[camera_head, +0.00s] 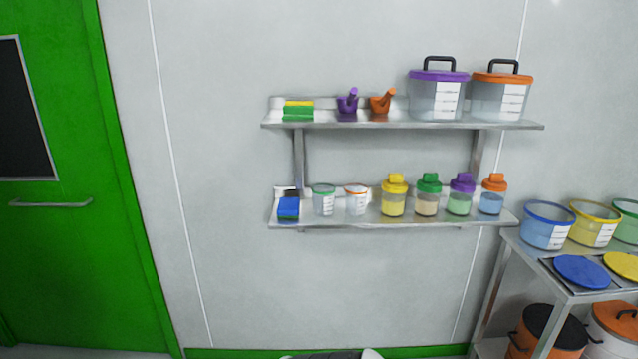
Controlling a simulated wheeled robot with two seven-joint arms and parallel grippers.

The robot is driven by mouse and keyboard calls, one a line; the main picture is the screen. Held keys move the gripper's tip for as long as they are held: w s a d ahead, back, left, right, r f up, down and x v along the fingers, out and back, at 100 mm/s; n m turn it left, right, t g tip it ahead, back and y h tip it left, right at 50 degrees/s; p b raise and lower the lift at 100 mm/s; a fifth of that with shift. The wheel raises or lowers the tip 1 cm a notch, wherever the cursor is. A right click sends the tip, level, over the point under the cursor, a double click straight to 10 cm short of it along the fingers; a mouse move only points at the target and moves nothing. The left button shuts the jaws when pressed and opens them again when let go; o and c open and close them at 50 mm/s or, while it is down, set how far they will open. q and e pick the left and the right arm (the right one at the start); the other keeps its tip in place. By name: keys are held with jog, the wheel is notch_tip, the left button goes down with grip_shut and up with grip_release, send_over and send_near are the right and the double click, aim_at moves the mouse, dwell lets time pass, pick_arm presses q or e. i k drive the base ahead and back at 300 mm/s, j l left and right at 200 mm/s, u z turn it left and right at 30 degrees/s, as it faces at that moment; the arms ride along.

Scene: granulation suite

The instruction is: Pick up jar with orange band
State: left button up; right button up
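On the lower wall shelf (375,214) stands a small clear jar with an orange band (356,202) round its rim, upright, with a white label. A similar clear jar with a green band (323,202) stands just to its left. At the shelf's right end is a lidded jar with an orange top (492,197) and bluish contents. Between them stand lidded jars with a yellow top (393,197), a green top (428,196) and a purple top (461,196).
The upper shelf (400,125) holds sponges (298,111), purple (347,103) and orange (382,103) mortars, and big purple-lidded (437,98) and orange-lidded (500,98) tubs. A metal table (527,252) with buckets stands right. A green door (75,250) is left. The wall below the shelves is clear.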

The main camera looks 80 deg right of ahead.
aim_at(492, 201)
jog(key=z, duration=3.7)
jog(key=i+l+u, duration=0.15)
jog(key=i+l, duration=0.25)
